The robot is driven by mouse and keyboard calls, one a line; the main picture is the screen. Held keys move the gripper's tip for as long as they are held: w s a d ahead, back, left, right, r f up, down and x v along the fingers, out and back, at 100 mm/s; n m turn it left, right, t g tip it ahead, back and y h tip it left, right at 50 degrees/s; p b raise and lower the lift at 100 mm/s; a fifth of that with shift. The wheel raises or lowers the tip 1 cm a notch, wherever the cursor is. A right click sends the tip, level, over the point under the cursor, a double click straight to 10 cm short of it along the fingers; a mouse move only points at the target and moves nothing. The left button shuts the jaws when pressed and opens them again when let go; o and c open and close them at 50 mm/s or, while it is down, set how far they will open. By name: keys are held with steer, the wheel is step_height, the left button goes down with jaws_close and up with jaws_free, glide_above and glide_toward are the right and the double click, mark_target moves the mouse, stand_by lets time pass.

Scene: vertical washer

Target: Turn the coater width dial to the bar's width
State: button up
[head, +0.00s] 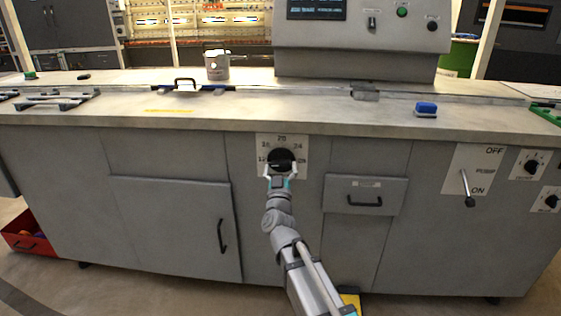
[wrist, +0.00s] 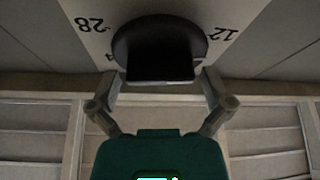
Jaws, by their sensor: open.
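The coater width dial is a round black knob (head: 280,160) on a white plate (head: 268,140) on the cabinet front, marked with numbers including 12, 20, 24 and 28. My gripper (head: 281,172) is at the dial from the front, with its fingers apart. In the wrist view the black knob (wrist: 160,45) lies between and just beyond the two fingertips (wrist: 158,85). Contact cannot be told.
A drawer with a black handle (head: 365,200) is right of the dial, and a cabinet door (head: 175,230) is left. A pump lever (head: 467,190) and two small dials (head: 531,163) are further right. A can (head: 217,66) and a blue block (head: 426,109) stand on the bench.

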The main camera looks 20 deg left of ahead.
steer(key=shift+w+a+r, duration=0.15)
steer(key=shift+w, duration=0.2)
steer(key=c, duration=0.9)
steer(key=shift+o, duration=0.2)
steer(key=shift+m+h, duration=0.4)
steer(key=shift+m, duration=0.2)
steer(key=m+h, duration=0.2)
steer(key=m, duration=0.1)
steer(key=shift+a+m+t, duration=0.1)
steer(key=shift+m+t, duration=0.2)
steer(key=shift+m, duration=0.1)
steer(key=m+h, duration=0.1)
steer(key=m, duration=0.1)
steer(key=m+h+p, duration=0.1)
steer(key=m, duration=0.2)
steer(key=shift+r+h, duration=0.1)
steer(key=shift+h, duration=0.2)
steer(key=shift+m+h+p, duration=0.35)
steer(key=shift+m+h, duration=0.65)
steer(key=shift+m, duration=1.1)
